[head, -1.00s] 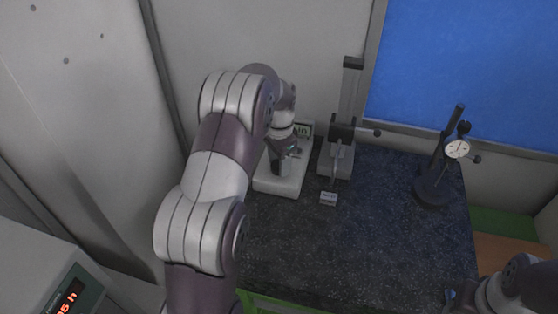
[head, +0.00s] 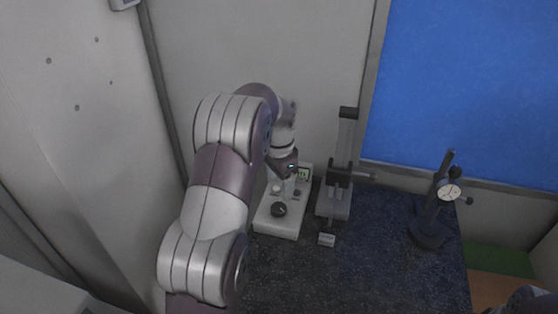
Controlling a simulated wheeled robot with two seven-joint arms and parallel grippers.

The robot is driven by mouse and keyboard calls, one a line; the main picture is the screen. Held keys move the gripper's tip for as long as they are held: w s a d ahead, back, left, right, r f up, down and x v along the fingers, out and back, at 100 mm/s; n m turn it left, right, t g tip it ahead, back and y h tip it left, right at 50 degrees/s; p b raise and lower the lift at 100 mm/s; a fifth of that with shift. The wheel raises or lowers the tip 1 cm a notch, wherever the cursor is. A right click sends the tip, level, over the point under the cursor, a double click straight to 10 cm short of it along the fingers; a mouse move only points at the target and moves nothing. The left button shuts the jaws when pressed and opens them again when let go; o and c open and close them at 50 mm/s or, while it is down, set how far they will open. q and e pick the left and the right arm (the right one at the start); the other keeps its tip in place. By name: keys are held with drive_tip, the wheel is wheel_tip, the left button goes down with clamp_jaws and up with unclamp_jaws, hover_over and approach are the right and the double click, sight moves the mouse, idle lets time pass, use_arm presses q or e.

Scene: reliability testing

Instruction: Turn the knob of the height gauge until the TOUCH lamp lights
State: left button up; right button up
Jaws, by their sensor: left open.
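I cannot tell whether any TOUCH lamp is lit. My left gripper (head: 291,190) is open above the unit's back part, behind and apart from the dark knob.
A black dial-indicator stand (head: 428,232) with a white dial (head: 450,192) stands at the right of the dark speckled slab (head: 375,275). The slab's middle and front are clear. A wall with a blue panel (head: 470,90) closes off the back.

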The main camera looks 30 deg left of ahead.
use_arm(q)
wheel_tip(320, 180, up, 4)
drive_tip(key=shift+r+p, duration=0.1)
drive_tip(key=shift+p, duration=0.95)
use_arm(e)
wheel_tip(320, 180, up, 4)
drive_tip(key=shift+f, duration=0.1)
